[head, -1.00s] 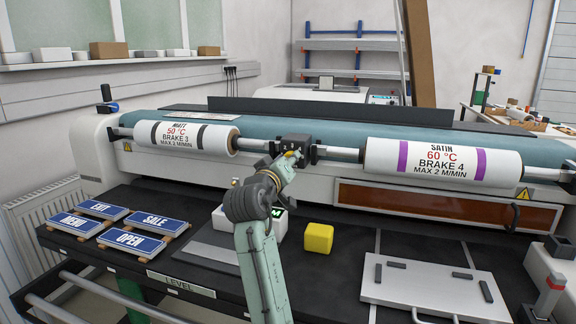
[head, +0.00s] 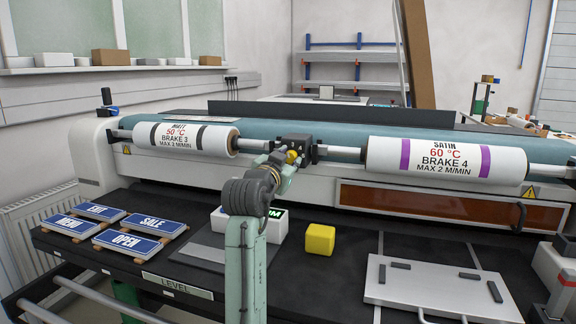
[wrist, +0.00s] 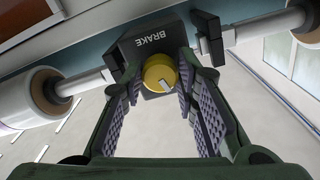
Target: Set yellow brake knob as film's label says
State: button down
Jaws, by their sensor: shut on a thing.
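The yellow brake knob (wrist: 158,72) sits on a black block marked BRAKE (wrist: 150,42) in the wrist view. A pale pointer mark shows on its face; no scale numbers are readable. In the head view the knob (head: 292,157) is between the two film rolls. My gripper (head: 286,162) is shut on the knob, its fingers on either side. The left roll is a MATT film (head: 181,138) labelled 50 °C, BRAKE 3, MAX 2 M/MIN. The right roll is a SATIN film (head: 437,160) labelled 60 °C, BRAKE 4, MAX 2 M/MIN.
A yellow cube (head: 320,240) and a white box with a green display (head: 272,214) are on the black table. Blue sign boards (head: 130,242) lie at left. A grey plate with a handle (head: 425,288) lies at right. The teal roller (head: 320,137) runs behind the films.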

jog(key=m+b, duration=0.3)
jog(key=m, duration=0.8)
jog(key=shift+m+b, duration=0.3)
jog(key=shift+m, duration=0.2)
jog(key=c, duration=1.2)
grip_release()
jog(key=shift+r, duration=0.1)
jog(key=shift+c, duration=0.2)
jog(key=shift+a, duration=0.1)
jog(key=v, duration=1.2)
